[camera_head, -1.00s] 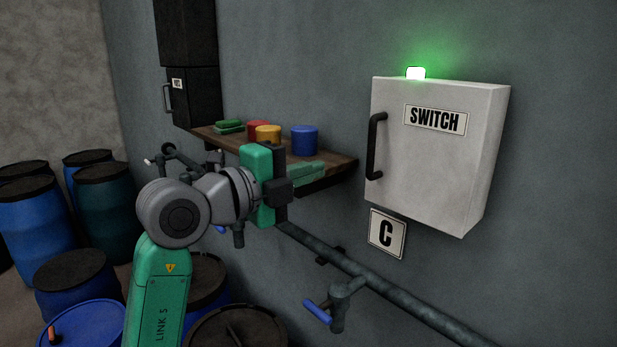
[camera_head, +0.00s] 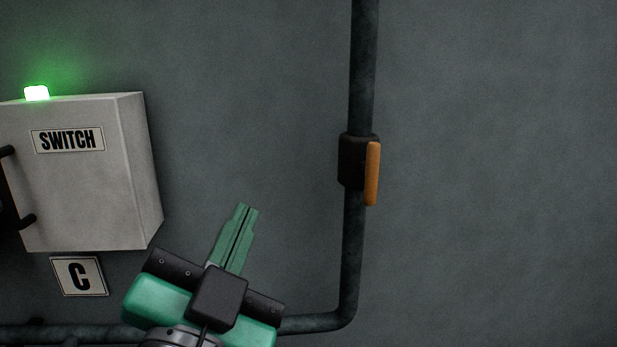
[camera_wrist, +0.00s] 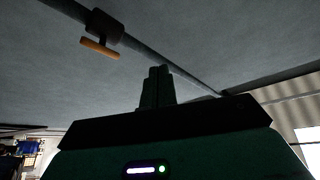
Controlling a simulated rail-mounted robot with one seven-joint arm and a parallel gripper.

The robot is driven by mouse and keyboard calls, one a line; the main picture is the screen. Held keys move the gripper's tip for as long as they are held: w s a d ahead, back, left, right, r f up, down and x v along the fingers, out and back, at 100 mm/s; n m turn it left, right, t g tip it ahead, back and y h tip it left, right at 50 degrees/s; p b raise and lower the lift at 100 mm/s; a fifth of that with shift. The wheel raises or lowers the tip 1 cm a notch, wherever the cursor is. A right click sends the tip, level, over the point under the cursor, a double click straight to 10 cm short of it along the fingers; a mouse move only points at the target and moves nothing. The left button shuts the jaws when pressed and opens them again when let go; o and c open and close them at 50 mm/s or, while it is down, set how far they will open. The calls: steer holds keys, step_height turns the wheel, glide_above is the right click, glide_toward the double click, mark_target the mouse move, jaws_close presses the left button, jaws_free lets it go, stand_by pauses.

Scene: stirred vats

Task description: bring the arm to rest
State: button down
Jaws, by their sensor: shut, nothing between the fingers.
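My gripper (camera_head: 246,212) is in the lower middle of the head view, in front of the grey wall. Its two green fingers lie side by side, shut and empty, and point up and slightly right. In the wrist view the shut fingers (camera_wrist: 157,72) show dark at the centre, pointing up. The gripper appears apart from the switch box and the pipe.
The right wall is clear.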

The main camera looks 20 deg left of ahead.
steer(key=s+d+r+n+t+h, duration=0.1)
steer(key=s+d+n, duration=0.2)
steer(key=d, duration=0.6)
steer(key=s+d+n+t+h, duration=0.2)
steer(key=s+d+n, duration=0.15)
steer(key=d, duration=0.45)
step_height(320, 180, up, 13)
steer(key=p, duration=1.2)
steer(key=shift+a+m+y+p, duration=0.3)
steer(key=shift+a+m, duration=0.05)
steer(key=shift+m, duration=0.1)
steer(key=shift+w+f, duration=0.1)
steer(key=shift+f, duration=0.05)
